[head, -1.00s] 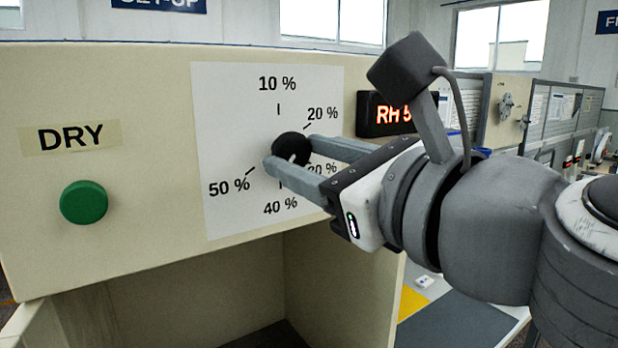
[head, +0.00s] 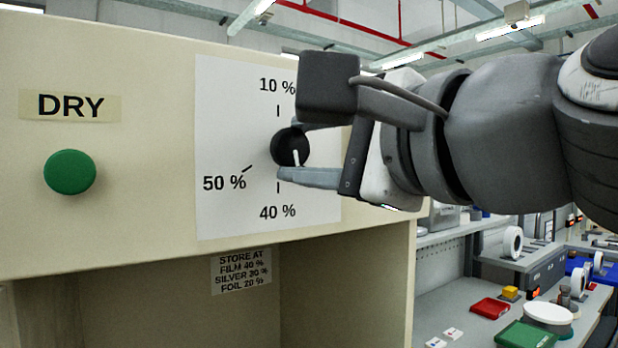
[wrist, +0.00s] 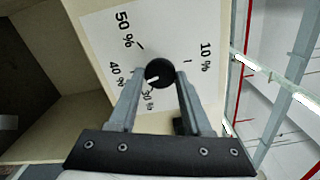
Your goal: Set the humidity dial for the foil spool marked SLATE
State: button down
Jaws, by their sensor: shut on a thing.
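The humidity dial is a round black knob (head: 288,147) with a white pointer line, on a white scale plate (head: 225,110) on the cream panel. In the head view the pointer slants down and slightly right. In the wrist view the knob (wrist: 159,70) has its pointer directed between the 40 % and 30 % marks. My gripper (head: 292,152) is shut on the knob, one finger above and one below. In the head view my gripper hides the 20 % and 30 % labels. No spool marked SLATE can be made out.
A green button (head: 70,172) under a DRY label sits left. A notice (head: 241,270) below the panel gives storage values; its FOIL line seems to read 20 %. White spools (head: 513,242), a red box (head: 490,308) and a green box (head: 526,335) stand on the right bench.

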jog(key=n+b, duration=0.4)
jog(key=n, duration=0.1)
jog(key=shift+f+n, duration=0.15)
jog(key=shift+n, duration=0.15)
jog(key=n+b, duration=0.3)
jog(key=n, duration=0.2)
jog(key=n+b, duration=0.3)
jog(key=n, duration=0.3)
jog(key=shift+r, duration=0.2)
jog(key=shift+r+n+b, duration=0.1)
jog(key=shift+n+b, duration=0.6)
jog(key=shift+n, duration=1.5)
jog(key=shift+c, duration=1.8)
grip_release()
jog(key=shift+s, duration=0.15)
